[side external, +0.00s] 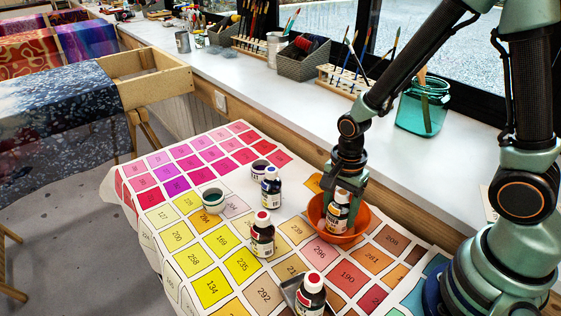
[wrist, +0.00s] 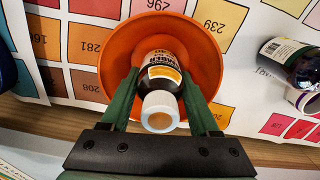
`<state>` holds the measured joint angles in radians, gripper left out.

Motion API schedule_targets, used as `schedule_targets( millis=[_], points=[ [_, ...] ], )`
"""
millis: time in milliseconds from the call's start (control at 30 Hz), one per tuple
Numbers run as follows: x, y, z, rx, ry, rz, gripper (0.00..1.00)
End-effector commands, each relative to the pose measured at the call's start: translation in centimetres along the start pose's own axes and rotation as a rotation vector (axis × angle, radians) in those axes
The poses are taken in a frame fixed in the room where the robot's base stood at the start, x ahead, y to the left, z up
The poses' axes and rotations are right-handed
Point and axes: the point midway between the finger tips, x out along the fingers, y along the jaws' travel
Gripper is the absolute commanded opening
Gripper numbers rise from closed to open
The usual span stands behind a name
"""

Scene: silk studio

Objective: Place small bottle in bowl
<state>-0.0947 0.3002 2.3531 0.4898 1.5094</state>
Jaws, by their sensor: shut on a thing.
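The orange bowl (side external: 352,228) stands on the colour-chart cloth below my arm. It also shows in the wrist view (wrist: 120,45). A small dark bottle (side external: 337,213) with a white cap and an orange-and-white label is at the bowl. In the wrist view the small bottle (wrist: 162,75) lies between my fingers, its cap toward the camera, with the bowl behind it. My gripper (side external: 345,190) is shut on this bottle, over the bowl; the wrist view shows both green fingers (wrist: 162,88) at its sides. Whether the bottle touches the bowl's bottom is hidden.
A blue-capped bottle (side external: 271,188) and red-capped bottles (side external: 262,235) (side external: 311,295) stand on the cloth left of and in front of the bowl. Small cups (side external: 213,201) (side external: 259,169) stand farther left. A white counter (side external: 290,95) with brush holders and a teal container (side external: 423,108) runs behind.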

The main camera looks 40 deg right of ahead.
Motion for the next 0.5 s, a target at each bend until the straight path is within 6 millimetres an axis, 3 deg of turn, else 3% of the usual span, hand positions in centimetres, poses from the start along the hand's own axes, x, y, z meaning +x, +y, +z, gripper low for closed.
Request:
schedule_targets(
  millis=[267,300,333,367,500],
  points=[
    [0.34,0.02,0.00,0.000,0.000,0.002,0.00],
    [0.29,0.01,0.00,0.000,0.000,0.001,0.77],
    [0.28,0.00,0.00,0.000,0.000,0.001,0.89],
    [0.28,0.00,0.00,0.000,0.000,0.001,0.92],
    [0.27,0.00,0.00,0.000,0.000,0.001,0.92]
  ],
)
